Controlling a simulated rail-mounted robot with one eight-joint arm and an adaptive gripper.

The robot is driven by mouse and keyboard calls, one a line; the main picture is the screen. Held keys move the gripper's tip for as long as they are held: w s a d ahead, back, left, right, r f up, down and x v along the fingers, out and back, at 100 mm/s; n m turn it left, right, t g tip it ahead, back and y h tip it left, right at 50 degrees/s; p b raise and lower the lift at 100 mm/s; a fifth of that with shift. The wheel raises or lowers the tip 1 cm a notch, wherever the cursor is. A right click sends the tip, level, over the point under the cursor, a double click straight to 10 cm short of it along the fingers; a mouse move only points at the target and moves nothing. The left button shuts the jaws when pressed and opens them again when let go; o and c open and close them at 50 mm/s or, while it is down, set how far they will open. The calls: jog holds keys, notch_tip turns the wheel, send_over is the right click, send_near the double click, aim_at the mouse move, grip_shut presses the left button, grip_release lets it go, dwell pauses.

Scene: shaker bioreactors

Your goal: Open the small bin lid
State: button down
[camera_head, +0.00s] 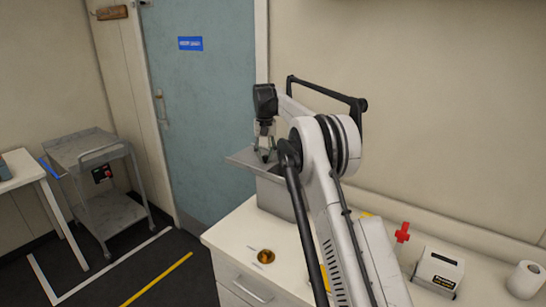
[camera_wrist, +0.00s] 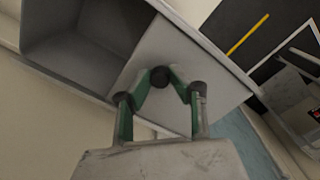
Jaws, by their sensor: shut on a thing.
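The small bin (camera_head: 275,196) is a grey box on the white counter against the wall. Its flat grey lid (camera_head: 243,158) lies level at the top and sticks out past the bin's left side. In the wrist view the lid (camera_wrist: 222,92) is shifted aside, and the bin's dark interior (camera_wrist: 75,45) shows through a wide opening. My gripper (camera_head: 264,154) points down over the lid. In the wrist view its green fingers (camera_wrist: 160,76) close together at a small dark round part on the lid, probably its knob. The fingertips partly hide that part.
The counter (camera_head: 240,238) holds a small amber dish (camera_head: 266,256), a red cross-shaped item (camera_head: 402,232), a white box (camera_head: 439,270) and a paper roll (camera_head: 525,280). A grey cart (camera_head: 110,170) stands at the left. Open floor lies between cart and counter.

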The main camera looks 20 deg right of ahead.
jog(key=shift+w+a, duration=0.25)
jog(key=shift+w, duration=0.2)
jog(key=c, duration=1.6)
grip_release()
jog(key=shift+r, duration=0.1)
jog(key=shift+r, duration=3.7)
